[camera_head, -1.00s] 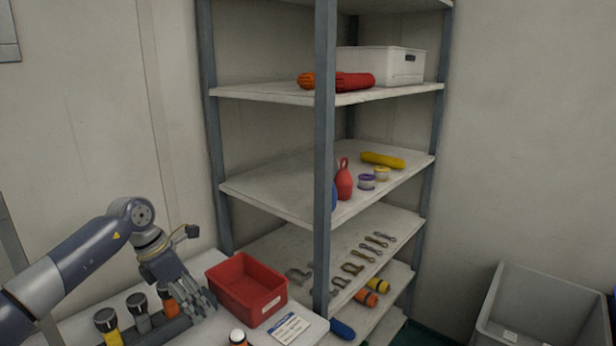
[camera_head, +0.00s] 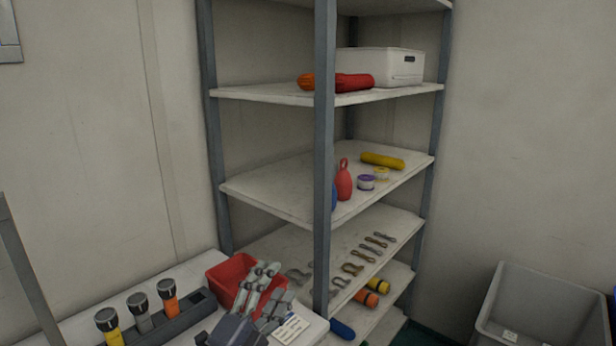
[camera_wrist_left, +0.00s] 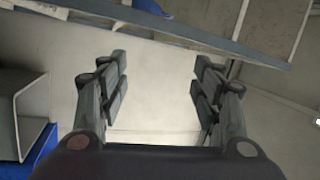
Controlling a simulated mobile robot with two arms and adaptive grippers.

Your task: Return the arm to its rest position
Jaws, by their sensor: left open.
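My left gripper (camera_head: 262,290) is at the bottom of the head view, in front of the red bin (camera_head: 222,272) and partly hiding it. In the left wrist view its two fingers (camera_wrist_left: 157,92) are spread wide with nothing between them. Whether the gripper touches the bin or the label card (camera_head: 291,329) beside it cannot be told. The rest of the left arm is mostly outside the head view. My right gripper is not in view.
A black holder (camera_head: 180,324) with several torches stands left of the gripper on the white table (camera_head: 77,321). A shelf unit (camera_head: 324,150) with a grey post rises close behind. A grey crate (camera_head: 540,300) stands at the right. The wall area at the left is clear.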

